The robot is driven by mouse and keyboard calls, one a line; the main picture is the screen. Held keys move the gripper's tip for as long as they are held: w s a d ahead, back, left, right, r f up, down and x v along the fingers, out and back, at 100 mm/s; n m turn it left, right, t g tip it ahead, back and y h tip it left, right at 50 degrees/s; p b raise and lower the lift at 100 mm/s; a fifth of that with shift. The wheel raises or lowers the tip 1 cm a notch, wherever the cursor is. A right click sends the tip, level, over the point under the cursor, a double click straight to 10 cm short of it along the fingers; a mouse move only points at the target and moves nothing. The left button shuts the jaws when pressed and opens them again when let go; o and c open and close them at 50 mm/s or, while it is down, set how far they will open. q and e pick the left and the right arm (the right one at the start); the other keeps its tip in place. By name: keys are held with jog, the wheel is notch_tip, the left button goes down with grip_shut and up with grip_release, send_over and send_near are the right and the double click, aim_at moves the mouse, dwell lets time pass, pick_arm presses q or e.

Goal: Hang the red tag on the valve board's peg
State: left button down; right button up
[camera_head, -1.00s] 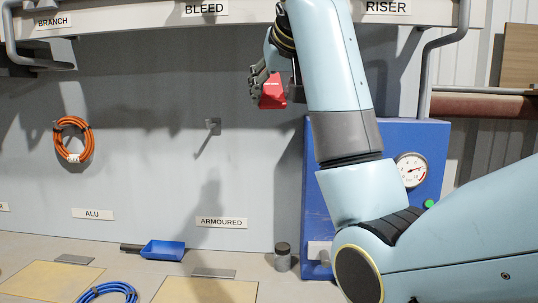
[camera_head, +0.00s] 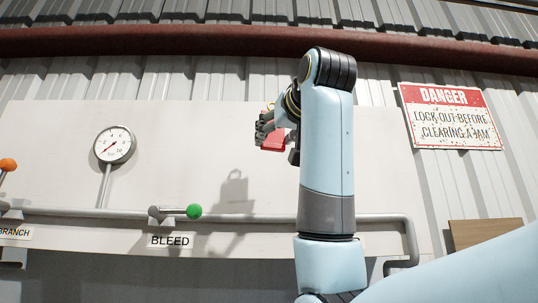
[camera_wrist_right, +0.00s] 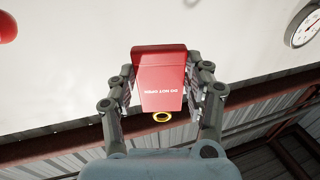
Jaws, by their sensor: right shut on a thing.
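The red tag (camera_head: 274,141) is held in my right gripper (camera_head: 265,131), in front of the pale valve board (camera_head: 220,130). In the right wrist view the red tag (camera_wrist_right: 160,70) sits between the two fingers of my right gripper (camera_wrist_right: 163,92), which are shut on its sides. A yellow ring (camera_wrist_right: 162,117) shows at the end of the tag towards the wrist. The tag's shadow falls on the board, so it is held off the surface. I cannot make out the board's peg in either view; my right arm covers part of the board. My left gripper is not in view.
A grey pipe (camera_head: 100,213) crosses the lower board, with a green-knobbed valve (camera_head: 193,211) above the BLEED label (camera_head: 170,241) and an orange knob (camera_head: 8,165) at left. A gauge (camera_head: 115,145) stands above the pipe. A DANGER sign (camera_head: 450,116) hangs at right.

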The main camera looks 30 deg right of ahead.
aim_at(268, 164)
jog(key=shift+w+d+f, duration=0.1)
jog(key=shift+w+d, duration=0.45)
jog(key=shift+w, duration=0.35)
jog(key=shift+w+d+f, duration=0.1)
jog(key=shift+w+d, duration=0.45)
jog(key=shift+w, duration=0.3)
jog(key=shift+w+d+f, duration=0.1)
jog(key=shift+w+d, duration=0.45)
jog(key=shift+w, duration=0.4)
jog(key=shift+w+d+f, duration=0.1)
jog(key=shift+w+d, duration=0.45)
jog(key=shift+w, duration=0.35)
jog(key=shift+c, duration=0.3)
jog(key=shift+w+f, duration=0.1)
jog(key=shift+w, duration=0.05)
jog(key=shift+c, duration=0.8)
jog(key=shift+w+d+f+b, duration=0.3)
jog(key=shift+w+d+f, duration=0.1)
jog(key=shift+w, duration=0.1)
jog(key=o, duration=1.2)
jog(key=shift+c, duration=0.2)
